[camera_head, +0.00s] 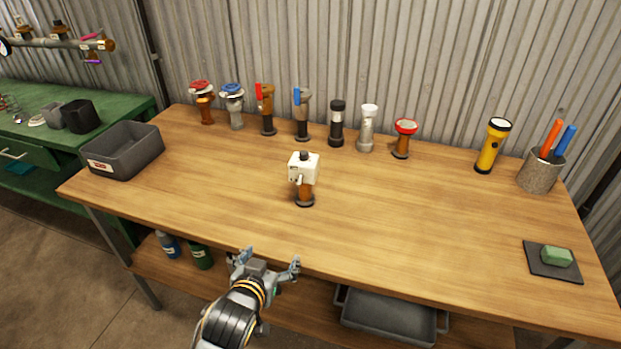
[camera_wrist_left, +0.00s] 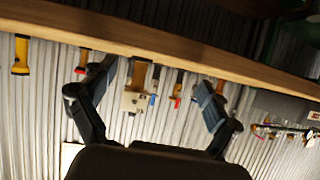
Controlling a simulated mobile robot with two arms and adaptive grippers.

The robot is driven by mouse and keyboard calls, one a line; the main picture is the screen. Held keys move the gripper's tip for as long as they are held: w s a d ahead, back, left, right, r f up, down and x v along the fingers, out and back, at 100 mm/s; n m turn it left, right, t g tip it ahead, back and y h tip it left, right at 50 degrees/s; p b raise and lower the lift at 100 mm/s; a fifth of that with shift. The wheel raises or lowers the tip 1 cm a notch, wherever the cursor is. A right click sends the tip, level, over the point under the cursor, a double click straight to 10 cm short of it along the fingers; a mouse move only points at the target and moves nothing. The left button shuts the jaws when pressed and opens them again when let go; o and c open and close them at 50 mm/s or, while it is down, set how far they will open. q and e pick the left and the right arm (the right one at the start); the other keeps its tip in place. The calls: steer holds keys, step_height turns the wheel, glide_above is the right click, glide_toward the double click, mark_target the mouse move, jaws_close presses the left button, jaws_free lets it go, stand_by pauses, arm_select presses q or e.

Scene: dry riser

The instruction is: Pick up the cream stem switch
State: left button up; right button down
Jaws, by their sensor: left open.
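The cream stem switch (camera_head: 304,170) stands upright on the wooden table, near its middle. It has a cream box head with a dark knob on top, a copper-brown stem and a dark round base (camera_head: 304,201). My left gripper (camera_head: 264,262) is open and empty at the table's front edge, in front of the switch and apart from it. In the left wrist view, which is turned upside down, the cream switch (camera_wrist_left: 134,101) shows between the two spread fingers (camera_wrist_left: 150,100). My right gripper is in neither view.
A row of several valves and fittings (camera_head: 302,115) stands along the back. A grey bin (camera_head: 123,150) is at the left. A yellow flashlight (camera_head: 492,146), a pen cup (camera_head: 540,172) and a green block on a dark pad (camera_head: 556,258) are at the right. Table around the switch is clear.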

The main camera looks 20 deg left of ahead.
mark_target(301, 174)
arm_select(q)
steer(key=shift+t, duration=0.9)
steer(key=w+r, duration=0.1)
steer(key=w, duration=0.1)
steer(key=w+r, duration=0.1)
steer(key=shift+w+a+r, duration=0.1)
steer(key=shift+w+r, duration=0.2)
steer(key=shift+w, duration=0.05)
steer(key=w+r+t, duration=0.1)
steer(key=w+r, duration=0.1)
steer(key=w, duration=0.2)
steer(key=w+d+r+t, duration=0.1)
steer(key=w+r, duration=0.1)
steer(key=w, duration=0.2)
steer(key=w+r+t, duration=0.1)
steer(key=w+r, duration=0.1)
steer(key=w, duration=0.2)
steer(key=shift+w+d+r+h, duration=0.2)
steer(key=shift+d+h, duration=0.05)
steer(key=shift+h, duration=0.05)
steer(key=shift+w+a+f, duration=0.1)
steer(key=shift+w, duration=1.35)
steer(key=shift+w+a+f, duration=0.1)
steer(key=shift+w, duration=1.35)
steer(key=shift+c, duration=0.2)
steer(key=c, duration=1.4)
steer(key=shift+r, duration=0.1)
steer(key=shift+c, duration=0.9)
steer(key=shift+r, duration=0.1)
